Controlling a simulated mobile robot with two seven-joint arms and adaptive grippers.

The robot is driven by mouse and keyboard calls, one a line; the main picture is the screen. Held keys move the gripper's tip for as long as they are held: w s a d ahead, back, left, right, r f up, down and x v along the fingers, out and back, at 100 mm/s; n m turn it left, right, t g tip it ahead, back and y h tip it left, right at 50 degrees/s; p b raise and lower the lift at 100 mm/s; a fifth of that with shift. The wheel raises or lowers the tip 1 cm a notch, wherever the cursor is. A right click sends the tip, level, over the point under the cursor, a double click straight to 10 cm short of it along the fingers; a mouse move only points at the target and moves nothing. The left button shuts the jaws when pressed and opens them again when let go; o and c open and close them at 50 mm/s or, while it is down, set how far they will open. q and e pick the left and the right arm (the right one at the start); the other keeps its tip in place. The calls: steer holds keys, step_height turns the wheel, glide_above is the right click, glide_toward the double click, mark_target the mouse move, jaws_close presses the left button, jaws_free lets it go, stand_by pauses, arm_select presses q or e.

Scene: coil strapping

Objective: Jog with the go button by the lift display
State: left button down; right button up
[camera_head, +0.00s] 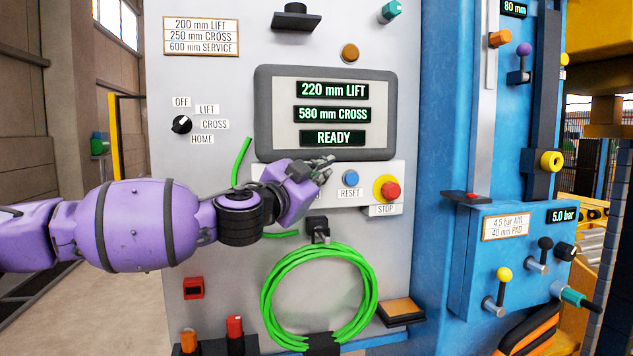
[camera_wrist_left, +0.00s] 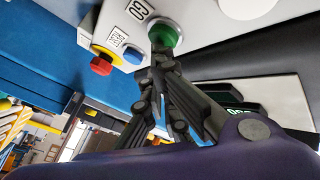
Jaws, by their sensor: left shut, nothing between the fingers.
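The lift display (camera_head: 332,113) reads 220 mm LIFT, 580 mm CROSS and READY. A button strip (camera_head: 412,184) below it carries a blue RESET button (camera_head: 351,178) and a red STOP button (camera_head: 391,190). My left gripper (camera_head: 324,165) is shut and empty in front of the strip's left part, and it hides the go button in the head view. In the left wrist view the green go button (camera_wrist_left: 166,35) sits beside its GO label (camera_wrist_left: 138,9). The gripper's closed fingertips (camera_wrist_left: 160,58) overlap the button's near edge; I cannot tell whether they touch. My right gripper is not in view.
A selector knob (camera_head: 181,124) is at the left of the panel. A green hose coil (camera_head: 318,297) hangs below my left wrist. A blue machine column (camera_head: 430,110) with levers (camera_head: 504,274) stands to the right.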

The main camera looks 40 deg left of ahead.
arm_select(q)
steer(key=shift+s+d+f, duration=0.1)
steer(key=shift+s+d, duration=0.4)
steer(key=shift+d, duration=0.05)
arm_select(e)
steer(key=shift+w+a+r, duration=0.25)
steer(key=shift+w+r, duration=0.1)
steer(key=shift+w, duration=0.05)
arm_select(q)
steer(key=shift+d, duration=0.1)
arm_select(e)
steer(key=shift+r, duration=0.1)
arm_select(q)
steer(key=s+d+p, duration=0.1)
steer(key=s+d, duration=0.2)
steer(key=shift+s+d, duration=0.1)
steer(key=shift+d, duration=0.25)
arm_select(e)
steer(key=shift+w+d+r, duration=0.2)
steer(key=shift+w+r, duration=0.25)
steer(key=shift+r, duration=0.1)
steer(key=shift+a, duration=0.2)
